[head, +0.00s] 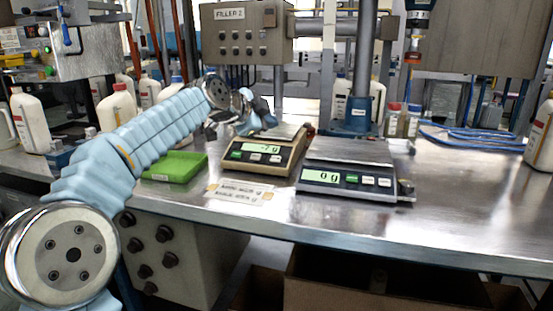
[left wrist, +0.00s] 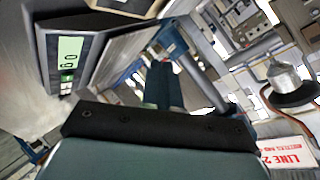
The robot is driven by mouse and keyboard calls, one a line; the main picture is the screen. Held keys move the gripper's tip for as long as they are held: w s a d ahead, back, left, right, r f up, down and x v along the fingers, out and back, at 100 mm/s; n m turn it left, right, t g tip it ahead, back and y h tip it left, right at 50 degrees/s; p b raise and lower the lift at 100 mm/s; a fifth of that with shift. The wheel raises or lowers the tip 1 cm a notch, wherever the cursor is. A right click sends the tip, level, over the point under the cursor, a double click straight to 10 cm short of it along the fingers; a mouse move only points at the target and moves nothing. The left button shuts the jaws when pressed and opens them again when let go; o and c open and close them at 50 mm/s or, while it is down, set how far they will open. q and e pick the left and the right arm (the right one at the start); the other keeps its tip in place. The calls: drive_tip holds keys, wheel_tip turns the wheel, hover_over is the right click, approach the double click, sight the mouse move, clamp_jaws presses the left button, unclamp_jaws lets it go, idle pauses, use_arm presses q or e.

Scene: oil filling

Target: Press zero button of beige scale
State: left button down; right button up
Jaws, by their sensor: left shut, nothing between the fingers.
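The beige scale (head: 284,166) stands on the steel bench in the middle of the head view. Its green display reads about -7 g, with a green button and pale buttons below it. My left gripper (head: 262,119) is shut and empty, above the scale's pan at its back left. Whether it touches the scale cannot be told. Beside it on the right stands a dark scale (head: 347,184), its display reading 0 g. A dark scale with a green display (left wrist: 69,50) shows tilted in the left wrist view. My right gripper is out of view.
A green tray (head: 176,166) lies left of the beige scale, and a label card (head: 240,192) lies in front of it. White jugs (head: 118,108) stand at the left. The right front bench is clear.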

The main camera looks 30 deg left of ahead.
use_arm(q)
drive_tip(key=b, duration=0.4)
hover_over(276, 159)
drive_tip(key=s, duration=0.3)
wheel_tip(276, 159, down, 7)
drive_tip(key=shift+d+r, duration=0.1)
drive_tip(key=shift+w+f+b, duration=0.3)
drive_tip(key=shift+w+f, duration=0.1)
drive_tip(key=shift+f, duration=0.25)
drive_tip(key=shift+f, duration=0.1)
idle(0.7)
drive_tip(key=shift+w+f+b, duration=0.1)
drive_tip(key=shift+f+b, duration=0.2)
drive_tip(key=shift+b, duration=0.1)
drive_tip(key=shift+w+f+b, duration=0.15)
drive_tip(key=shift+f+b, duration=0.25)
idle(0.5)
idle(0.4)
drive_tip(key=shift+s+r+p, duration=0.3)
drive_tip(key=shift+r+p, duration=0.05)
drive_tip(key=shift+r, duration=0.45)
